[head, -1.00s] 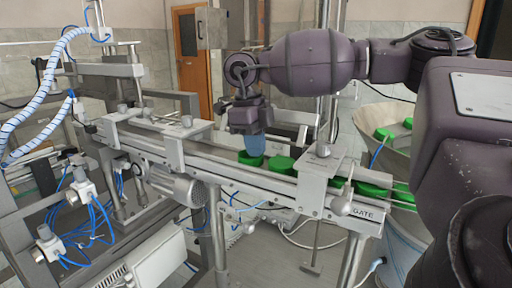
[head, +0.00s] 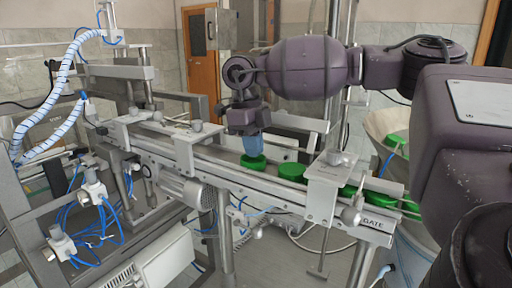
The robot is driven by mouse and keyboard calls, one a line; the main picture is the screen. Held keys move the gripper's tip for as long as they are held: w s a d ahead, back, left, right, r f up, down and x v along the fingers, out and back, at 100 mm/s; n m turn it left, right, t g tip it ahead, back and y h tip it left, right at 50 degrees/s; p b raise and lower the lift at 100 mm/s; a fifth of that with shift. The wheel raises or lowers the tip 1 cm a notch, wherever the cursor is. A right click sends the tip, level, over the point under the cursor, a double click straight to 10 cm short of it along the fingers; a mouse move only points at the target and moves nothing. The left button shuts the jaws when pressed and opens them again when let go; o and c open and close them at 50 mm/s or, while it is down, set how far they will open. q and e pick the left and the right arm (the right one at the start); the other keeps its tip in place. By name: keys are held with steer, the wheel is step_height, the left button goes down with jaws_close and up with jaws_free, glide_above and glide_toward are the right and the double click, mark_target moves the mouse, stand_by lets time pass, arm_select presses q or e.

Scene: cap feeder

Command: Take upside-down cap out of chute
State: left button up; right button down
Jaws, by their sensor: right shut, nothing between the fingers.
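The metal chute (head: 220,163) runs diagonally across the middle of the head view, from back left to front right. A green cap (head: 253,162) lies in it directly under my right gripper (head: 253,150). The blue fingertips point down and are shut, with nothing between them; they are at or just above the cap. I cannot tell whether they touch it. A second green cap (head: 291,171) lies just right of the first. More green caps (head: 379,189) show further down the chute past a metal bracket. Which cap is upside down is too small to tell. My left gripper is not in view.
A metal bracket (head: 331,175) bridges the chute near the end marked GATE (head: 373,223). Another bracket (head: 183,140) crosses it on the left. A hopper (head: 385,125) with green caps stands at the right. Blue hoses and a frame fill the left.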

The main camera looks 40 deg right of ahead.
steer(key=shift+s+r, duration=0.1)
step_height(320, 180, up, 10)
steer(key=w, duration=0.1)
steer(key=shift+w+a+b, duration=0.2)
steer(key=shift+a+b, duration=0.1)
steer(key=shift+b, duration=0.05)
